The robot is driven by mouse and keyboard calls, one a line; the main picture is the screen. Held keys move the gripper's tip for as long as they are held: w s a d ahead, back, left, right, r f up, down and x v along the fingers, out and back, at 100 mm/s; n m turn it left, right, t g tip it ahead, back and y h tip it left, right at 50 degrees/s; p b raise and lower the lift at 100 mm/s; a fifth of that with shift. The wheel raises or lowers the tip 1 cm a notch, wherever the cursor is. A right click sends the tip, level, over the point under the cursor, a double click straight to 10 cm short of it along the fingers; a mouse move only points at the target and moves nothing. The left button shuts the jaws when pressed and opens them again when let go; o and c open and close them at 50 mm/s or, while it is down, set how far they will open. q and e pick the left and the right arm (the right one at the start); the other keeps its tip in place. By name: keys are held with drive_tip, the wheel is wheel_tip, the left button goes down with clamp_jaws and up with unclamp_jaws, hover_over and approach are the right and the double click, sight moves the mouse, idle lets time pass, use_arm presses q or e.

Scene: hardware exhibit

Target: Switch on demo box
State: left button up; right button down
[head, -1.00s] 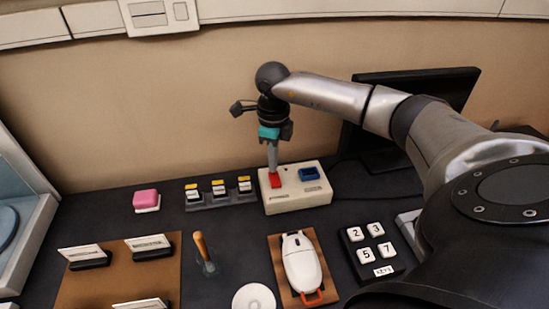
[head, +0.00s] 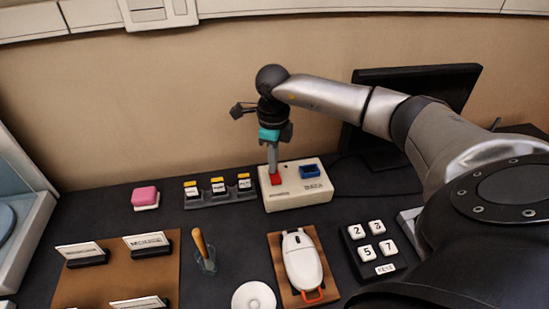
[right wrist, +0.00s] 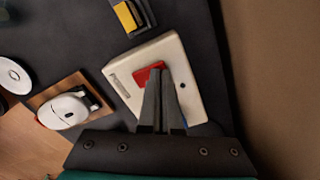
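The demo box is a cream box (head: 300,196) on the dark table near the wall, with a red switch (head: 276,180) on its left and a blue part (head: 310,171) on its right. My right gripper (head: 273,172) points down at the red switch, its fingertips at or just above it; contact is unclear. In the right wrist view the fingers (right wrist: 160,75) are together with nothing visible between them, over the red switch (right wrist: 146,73) on the cream box (right wrist: 190,88). They hide part of the switch and most of the blue part. My left gripper is not in view.
A three-switch strip (head: 219,192) and a pink block (head: 145,197) stand left of the box. A dark monitor (head: 440,85) stands behind my right arm.

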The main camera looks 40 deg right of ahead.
drive_tip(key=shift+f, duration=0.25)
wheel_tip(320, 180, up, 7)
drive_tip(key=p, duration=0.5)
drive_tip(key=shift+r+p, duration=0.1)
drive_tip(key=shift+p, duration=0.25)
idle(0.5)
